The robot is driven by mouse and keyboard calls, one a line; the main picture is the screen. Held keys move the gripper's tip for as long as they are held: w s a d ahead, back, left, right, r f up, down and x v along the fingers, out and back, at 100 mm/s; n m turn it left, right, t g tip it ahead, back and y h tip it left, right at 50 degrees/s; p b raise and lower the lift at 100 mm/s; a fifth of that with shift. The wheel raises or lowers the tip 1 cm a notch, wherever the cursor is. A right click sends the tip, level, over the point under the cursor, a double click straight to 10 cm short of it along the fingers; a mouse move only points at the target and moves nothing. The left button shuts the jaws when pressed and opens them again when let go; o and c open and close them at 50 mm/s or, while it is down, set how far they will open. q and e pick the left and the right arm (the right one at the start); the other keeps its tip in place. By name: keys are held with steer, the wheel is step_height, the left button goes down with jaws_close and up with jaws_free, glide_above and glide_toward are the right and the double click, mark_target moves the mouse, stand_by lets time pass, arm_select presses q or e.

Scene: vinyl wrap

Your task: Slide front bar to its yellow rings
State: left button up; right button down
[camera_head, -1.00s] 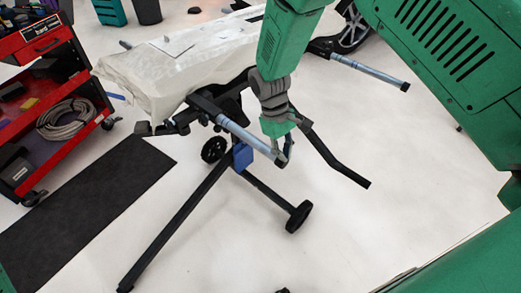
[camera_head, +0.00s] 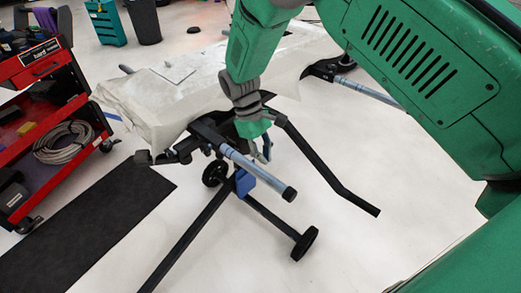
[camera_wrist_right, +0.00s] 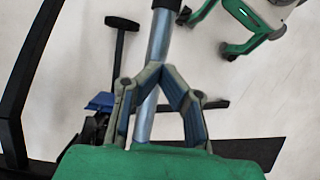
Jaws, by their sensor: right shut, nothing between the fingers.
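The front bar (camera_head: 256,170) is a silver-blue tube with a black end cap, sticking out from the near end of the black stand (camera_head: 205,212). My right gripper (camera_head: 266,153) is just above and behind the bar, on the side toward the black bent arm. In the right wrist view its two fingers (camera_wrist_right: 157,72) are shut with nothing between them, and the bar (camera_wrist_right: 160,38) passes behind them. I cannot tell whether the fingers touch the bar. No yellow rings can be made out. My left gripper is not in view.
A black bent arm (camera_head: 328,172) of the stand reaches out right of the bar. A second silver bar (camera_head: 368,92) is farther back. A white-covered panel (camera_head: 175,105) lies on the stand. A red tool cart (camera_head: 45,62) and black mat (camera_head: 85,230) are left. Floor at right is clear.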

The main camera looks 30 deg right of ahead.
mark_target(283, 186)
steer(key=x, duration=0.6)
steer(key=shift+d+f+b, duration=0.1)
steer(key=shift+f+b, duration=0.05)
steer(key=shift+b, duration=0.2)
steer(key=shift+s+d+r, duration=0.1)
steer(key=shift+s+r, duration=0.05)
steer(key=shift+s, duration=0.4)
steer(key=shift+s+d+r, duration=0.15)
steer(key=shift+s, duration=0.4)
steer(key=shift+s+d, duration=0.15)
steer(key=shift+s, duration=0.4)
steer(key=shift+s+d, duration=0.1)
steer(key=shift+d, duration=0.15)
